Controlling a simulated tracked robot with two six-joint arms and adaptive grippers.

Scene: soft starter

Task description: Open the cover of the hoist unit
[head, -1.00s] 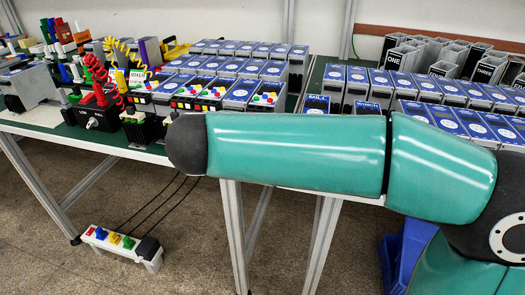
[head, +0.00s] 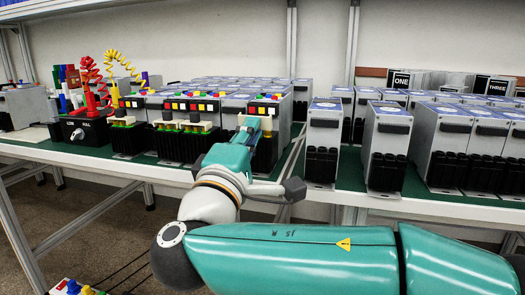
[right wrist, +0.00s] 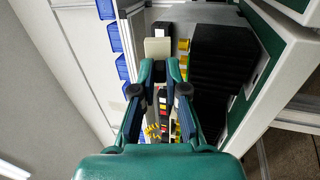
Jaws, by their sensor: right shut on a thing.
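Several grey units with black ribbed fronts and red and yellow buttons stand along the table's front edge. I cannot read which is the hoist unit. My right gripper (head: 254,126) is at the rightmost of these button units (head: 267,111). It is shut on a small part there, which looks like that unit's beige cover; the fingers hide most of it. In the right wrist view, my right gripper (right wrist: 160,72) has its fingertips close together at a beige block (right wrist: 158,47), beside yellow terminals (right wrist: 183,45) and the black ribbed body (right wrist: 222,60). My left gripper is not in view.
Neighbouring button units (head: 183,115) stand close on the left, with beige covers over yellow-green terminals. A grey unit (head: 323,128) stands just right of my gripper. A black box (head: 84,130) with a red coiled cable is farther left. Bare green table lies between rows.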

